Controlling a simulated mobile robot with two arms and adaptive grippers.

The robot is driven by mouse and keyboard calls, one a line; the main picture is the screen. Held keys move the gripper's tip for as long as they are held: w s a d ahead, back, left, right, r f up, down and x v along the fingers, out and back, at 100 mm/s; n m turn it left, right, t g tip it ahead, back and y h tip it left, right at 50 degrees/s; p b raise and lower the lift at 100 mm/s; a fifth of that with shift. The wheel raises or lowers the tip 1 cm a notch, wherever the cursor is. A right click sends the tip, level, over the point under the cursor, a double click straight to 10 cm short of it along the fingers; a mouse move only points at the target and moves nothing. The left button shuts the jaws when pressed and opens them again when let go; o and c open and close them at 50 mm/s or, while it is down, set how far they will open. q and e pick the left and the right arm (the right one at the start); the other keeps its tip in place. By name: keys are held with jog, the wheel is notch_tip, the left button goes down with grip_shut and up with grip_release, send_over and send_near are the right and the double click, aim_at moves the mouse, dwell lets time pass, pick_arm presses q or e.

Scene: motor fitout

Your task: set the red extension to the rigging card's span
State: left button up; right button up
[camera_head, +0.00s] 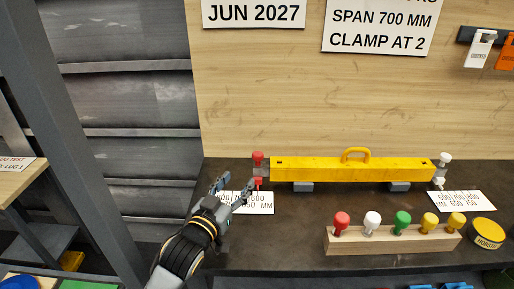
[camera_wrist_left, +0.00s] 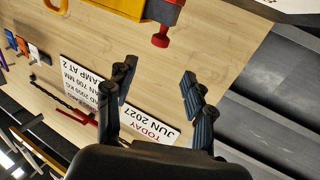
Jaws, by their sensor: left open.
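The yellow spreader beam (camera_head: 330,170) lies on the dark bench with a yellow handle on top. At its left end are a red knob (camera_head: 258,157) and a smaller red piece (camera_head: 258,182) below it; this is the red extension's end. A red knob (camera_wrist_left: 160,38) also shows in the wrist view. The rigging card (camera_head: 378,28) on the wall reads "SPAN 700 MM" and "CLAMP AT 2". A white scale card (camera_head: 263,207) lies under the left end, partly hidden by my gripper. My left gripper (camera_head: 236,186) is open and empty, just left of the red end.
A wooden block (camera_head: 345,246) with several coloured knobs stands in front of the beam, with a round yellow tin (camera_head: 487,232) to its right. A second scale card (camera_head: 460,203) lies by the white right end (camera_head: 440,170). A grey post (camera_head: 75,140) stands at left.

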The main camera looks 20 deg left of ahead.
aim_at(256, 157)
pick_arm(q)
jog(key=w, duration=0.4)
jog(key=w+d, duration=0.1)
jog(key=w, duration=0.4)
jog(key=w+p, duration=0.1)
jog(key=w, duration=0.3)
jog(key=shift+w+d, duration=0.3)
pick_arm(e)
jog(key=shift+s+d+r, duration=0.25)
jog(key=shift+s+r, duration=0.2)
jog(key=shift+s, duration=0.05)
pick_arm(q)
jog(key=shift+r, duration=0.1)
grip_shut()
pick_arm(e)
jog(key=shift+a, duration=0.1)
